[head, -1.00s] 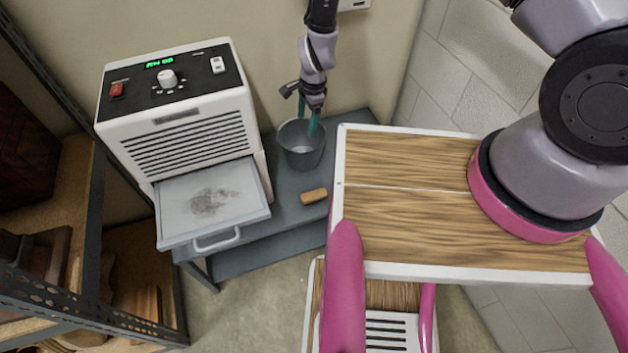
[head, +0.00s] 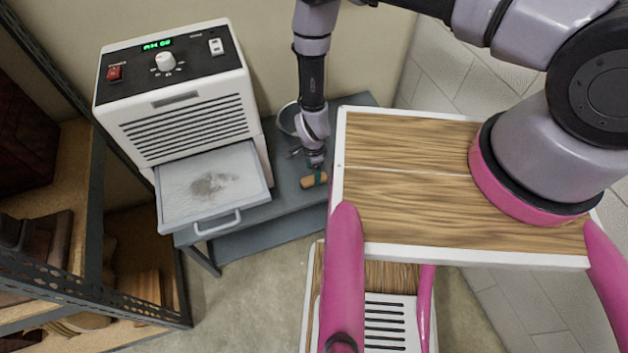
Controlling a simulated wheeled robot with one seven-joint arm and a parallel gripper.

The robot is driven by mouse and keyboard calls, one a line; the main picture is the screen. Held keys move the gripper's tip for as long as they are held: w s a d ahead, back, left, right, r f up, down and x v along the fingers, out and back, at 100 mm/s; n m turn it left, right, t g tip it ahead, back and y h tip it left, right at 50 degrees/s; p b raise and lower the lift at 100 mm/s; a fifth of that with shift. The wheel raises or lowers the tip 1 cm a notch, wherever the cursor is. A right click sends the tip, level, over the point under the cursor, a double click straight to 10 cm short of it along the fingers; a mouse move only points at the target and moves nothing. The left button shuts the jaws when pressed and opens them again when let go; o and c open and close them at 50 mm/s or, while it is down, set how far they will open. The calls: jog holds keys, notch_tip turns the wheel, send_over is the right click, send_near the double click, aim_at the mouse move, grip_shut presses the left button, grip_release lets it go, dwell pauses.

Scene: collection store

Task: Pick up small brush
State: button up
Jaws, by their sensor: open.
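The small brush (head: 309,181) has a tan wooden body and lies on the grey bench top, right of the white machine's open drawer. The fingers are open, and one finger shows in front of the brush. I cannot tell whether they touch it. The brush's right end is partly hidden by the fingers.
A grey bin (head: 287,118) stands just behind my gripper, partly hidden by the arm. The white machine (head: 180,110) has its drawer (head: 213,187) pulled out on the left. Bench top (head: 286,207) in front of the brush is clear. A metal shelf (head: 90,230) stands at far left.

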notch_tip(320, 180, down, 4)
jog(key=shift+d+r, duration=0.1)
jog(key=shift+r, duration=0.05)
grip_shut()
jog(key=shift+r, duration=0.1)
notch_tip(320, 180, up, 10)
dwell(0.6)
